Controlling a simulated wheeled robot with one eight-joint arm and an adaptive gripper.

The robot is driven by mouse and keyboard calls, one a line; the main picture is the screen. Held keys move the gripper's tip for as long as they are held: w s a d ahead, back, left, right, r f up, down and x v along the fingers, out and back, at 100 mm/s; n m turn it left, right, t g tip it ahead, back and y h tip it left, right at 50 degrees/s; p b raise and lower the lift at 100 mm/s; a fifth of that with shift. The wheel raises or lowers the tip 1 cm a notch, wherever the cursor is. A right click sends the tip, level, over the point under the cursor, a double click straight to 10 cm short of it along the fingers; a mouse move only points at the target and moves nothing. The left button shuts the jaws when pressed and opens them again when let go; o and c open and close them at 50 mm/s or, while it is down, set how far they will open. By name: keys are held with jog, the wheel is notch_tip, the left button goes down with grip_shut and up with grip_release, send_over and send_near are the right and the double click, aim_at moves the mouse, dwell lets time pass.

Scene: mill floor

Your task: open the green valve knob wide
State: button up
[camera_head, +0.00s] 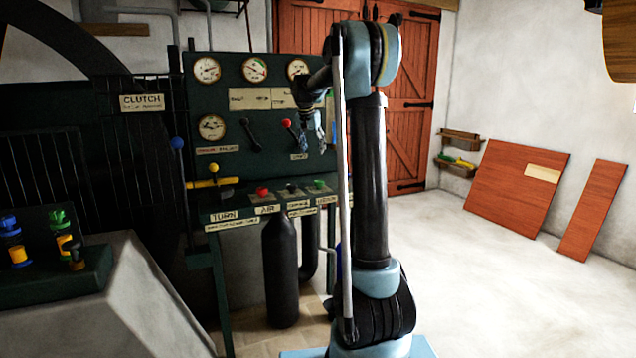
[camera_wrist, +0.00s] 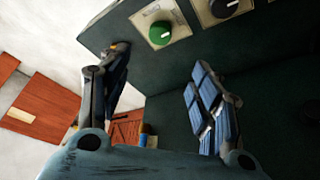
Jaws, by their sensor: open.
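A round green knob with a white pointer mark (camera_wrist: 160,33) sits on a pale square plate in the wrist view. It also shows as a small green knob (camera_head: 319,184) at the right end of the console ledge in the head view. My gripper (camera_wrist: 162,66) is open and empty, its two fingers spread apart. The knob lies beyond the gap between the fingertips and appears untouched. In the head view my gripper (camera_head: 316,132) hangs in front of the gauge panel, above the ledge. My arm hides part of the panel's right side.
A black knob (camera_wrist: 224,8) sits beside the green one. The ledge also bears a red knob (camera_head: 262,191). A red-handled lever (camera_head: 288,125) stands close to my gripper. A yellow valve handle (camera_head: 212,182) juts out left. Open floor (camera_head: 480,270) lies right.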

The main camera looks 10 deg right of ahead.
aim_at(319, 181)
jog(key=x, duration=1.7)
jog(key=shift+w+f, duration=0.1)
jog(key=c, duration=1)
